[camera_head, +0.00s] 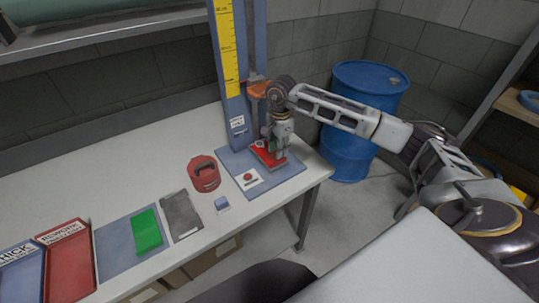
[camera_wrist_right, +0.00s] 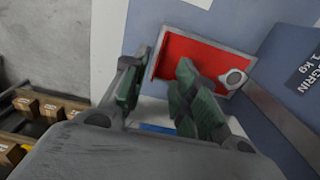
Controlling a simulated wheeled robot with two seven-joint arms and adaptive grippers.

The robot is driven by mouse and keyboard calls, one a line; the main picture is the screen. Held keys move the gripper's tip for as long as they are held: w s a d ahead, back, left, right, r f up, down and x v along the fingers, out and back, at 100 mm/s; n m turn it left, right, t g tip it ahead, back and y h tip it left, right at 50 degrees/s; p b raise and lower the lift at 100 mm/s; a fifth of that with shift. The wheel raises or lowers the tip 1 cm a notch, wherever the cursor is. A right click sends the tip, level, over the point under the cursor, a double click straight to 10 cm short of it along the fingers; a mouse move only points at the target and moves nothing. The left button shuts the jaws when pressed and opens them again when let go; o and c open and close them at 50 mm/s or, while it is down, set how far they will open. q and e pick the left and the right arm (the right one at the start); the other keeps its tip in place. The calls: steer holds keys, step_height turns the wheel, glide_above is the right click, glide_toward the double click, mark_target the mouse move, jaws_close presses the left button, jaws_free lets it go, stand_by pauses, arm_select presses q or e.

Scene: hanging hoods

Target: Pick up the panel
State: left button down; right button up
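A red rectangular panel with a thin grey rim (camera_wrist_right: 205,55) lies on the blue base of the measuring stand. In the head view it shows as a red patch (camera_head: 267,156) under my right gripper (camera_head: 279,140). In the right wrist view, my right gripper (camera_wrist_right: 158,90) has its green-padded fingers apart. One finger is left of the panel's near edge, and the other overlaps the panel in the picture. I cannot tell whether they touch it. A flat green panel (camera_head: 147,231) lies on a blue-grey mat. My left gripper is not in view.
A yellow-scaled stand (camera_head: 228,50) rises beside my right gripper. A red lidded can (camera_head: 204,173), a grey plate (camera_head: 181,214) and red tray (camera_head: 67,262) are on the white table (camera_head: 115,190). A blue barrel (camera_head: 355,150) stands behind the table's right end.

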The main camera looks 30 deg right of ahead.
steer(key=shift+f, duration=0.25)
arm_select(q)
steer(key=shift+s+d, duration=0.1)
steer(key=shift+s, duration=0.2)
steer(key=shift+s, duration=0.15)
arm_select(e)
steer(key=shift+f, duration=0.1)
steer(key=shift+s+f, duration=0.1)
steer(key=shift+f, duration=0.4)
step_height(320, 180, down, 3)
steer(key=shift+s+f+p, duration=0.1)
steer(key=shift+f+p, duration=0.1)
steer(key=shift+p, duration=0.35)
steer(key=shift+f, duration=0.3)
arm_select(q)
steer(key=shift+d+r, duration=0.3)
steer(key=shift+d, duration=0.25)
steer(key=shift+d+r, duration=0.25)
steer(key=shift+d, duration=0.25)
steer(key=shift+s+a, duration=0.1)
